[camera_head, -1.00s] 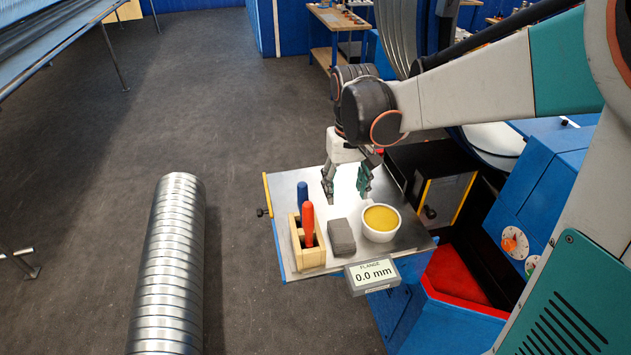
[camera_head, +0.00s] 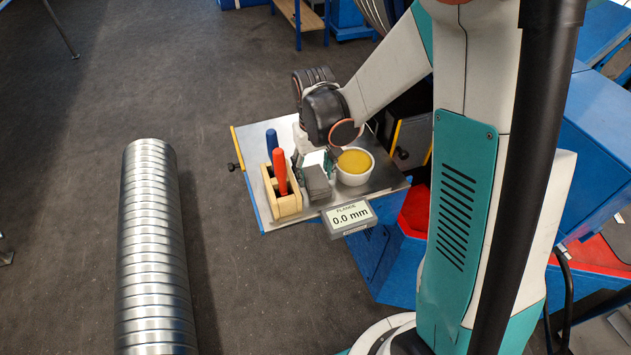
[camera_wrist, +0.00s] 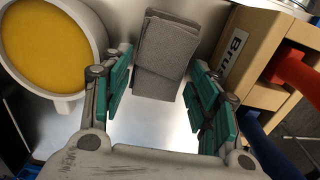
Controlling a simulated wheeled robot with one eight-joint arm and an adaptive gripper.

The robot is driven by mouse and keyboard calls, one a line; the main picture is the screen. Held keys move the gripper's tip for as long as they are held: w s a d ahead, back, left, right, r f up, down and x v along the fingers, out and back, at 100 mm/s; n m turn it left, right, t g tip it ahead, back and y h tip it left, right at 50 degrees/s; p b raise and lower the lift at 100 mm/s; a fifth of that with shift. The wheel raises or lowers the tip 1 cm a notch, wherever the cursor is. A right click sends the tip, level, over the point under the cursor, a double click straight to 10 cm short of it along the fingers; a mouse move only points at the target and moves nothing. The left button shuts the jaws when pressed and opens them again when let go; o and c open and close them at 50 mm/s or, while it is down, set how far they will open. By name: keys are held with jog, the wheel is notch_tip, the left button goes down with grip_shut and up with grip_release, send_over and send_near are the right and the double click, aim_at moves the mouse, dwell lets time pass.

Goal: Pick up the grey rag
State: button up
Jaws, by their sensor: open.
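The grey rag (camera_head: 317,184) is a folded block of cloth lying on the metal tray top (camera_head: 250,136). In the wrist view the rag (camera_wrist: 166,50) shows between and just beyond my gripper's fingertips. My gripper (camera_wrist: 162,88) is open and empty, its green-padded fingers apart, one to each side of the rag's near end. In the head view my gripper (camera_head: 315,160) points down right behind the rag, and my wrist partly hides the fingers. Whether a finger touches the rag cannot be told.
A white cup of yellow stuff (camera_head: 355,165) stands close right of the rag. A wooden holder (camera_head: 286,204) with red (camera_head: 280,172) and blue (camera_head: 271,140) handled tools stands close left. A display reading 0.0 mm (camera_head: 349,219) is at the front edge. A spiral duct (camera_head: 153,250) lies left.

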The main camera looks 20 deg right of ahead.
aim_at(314, 175)
jog(key=shift+f, duration=0.2)
jog(key=c, duration=0.8)
jog(key=shift+r, duration=0.15)
notch_tip(314, 175, up, 20)
jog(key=shift+f+p, duration=0.1)
jog(key=shift+p, duration=1)
jog(key=shift+o, duration=0.4)
